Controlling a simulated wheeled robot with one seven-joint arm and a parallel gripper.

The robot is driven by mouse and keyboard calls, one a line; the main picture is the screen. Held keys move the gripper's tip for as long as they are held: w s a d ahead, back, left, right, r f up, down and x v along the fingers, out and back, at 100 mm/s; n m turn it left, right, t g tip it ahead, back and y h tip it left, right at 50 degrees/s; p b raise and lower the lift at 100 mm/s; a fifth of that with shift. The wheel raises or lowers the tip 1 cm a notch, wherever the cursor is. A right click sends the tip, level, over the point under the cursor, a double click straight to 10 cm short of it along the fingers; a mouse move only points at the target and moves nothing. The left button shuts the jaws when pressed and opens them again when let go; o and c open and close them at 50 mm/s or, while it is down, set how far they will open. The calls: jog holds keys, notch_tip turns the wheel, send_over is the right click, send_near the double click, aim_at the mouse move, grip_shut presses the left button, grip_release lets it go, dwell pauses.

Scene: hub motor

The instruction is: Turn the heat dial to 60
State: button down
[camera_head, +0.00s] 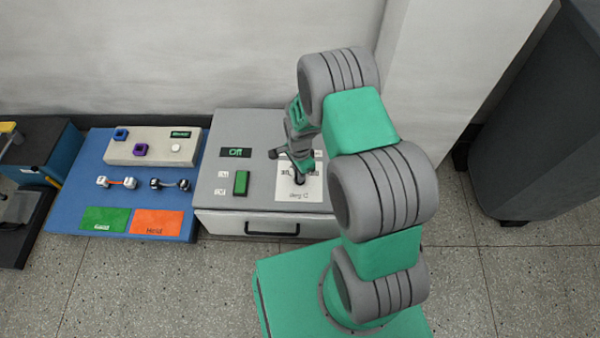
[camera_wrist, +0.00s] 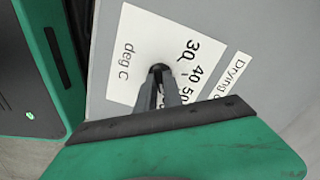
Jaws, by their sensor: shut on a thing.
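The heat dial's white scale card (camera_head: 290,191), marked "deg C", lies on top of the grey heater box (camera_head: 222,217). In the wrist view the card (camera_wrist: 130,60) shows 30, 40 and 50; any higher marks are hidden behind my gripper. My gripper (camera_head: 299,178) points down at the middle of the card. In the wrist view its fingers (camera_wrist: 160,72) are close together on the dark dial knob (camera_wrist: 158,67), which is mostly hidden between them. Where the dial's pointer stands I cannot tell.
On the box are a display (camera_head: 236,153) reading "Off" and a green switch (camera_head: 241,183). The box has a front drawer handle (camera_head: 272,229). To the left, a blue board (camera_head: 70,220) holds small parts and green and orange pads. A dark grey bin (camera_head: 535,120) stands at right.

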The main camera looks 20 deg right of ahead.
jog(key=shift+s+m, duration=0.15)
jog(key=shift+m, duration=0.25)
jog(key=c, duration=1.5)
grip_release()
notch_tip(320, 180, up, 8)
jog(key=p, duration=0.2)
jog(key=shift+f+p, duration=0.1)
jog(key=shift+p, duration=0.3)
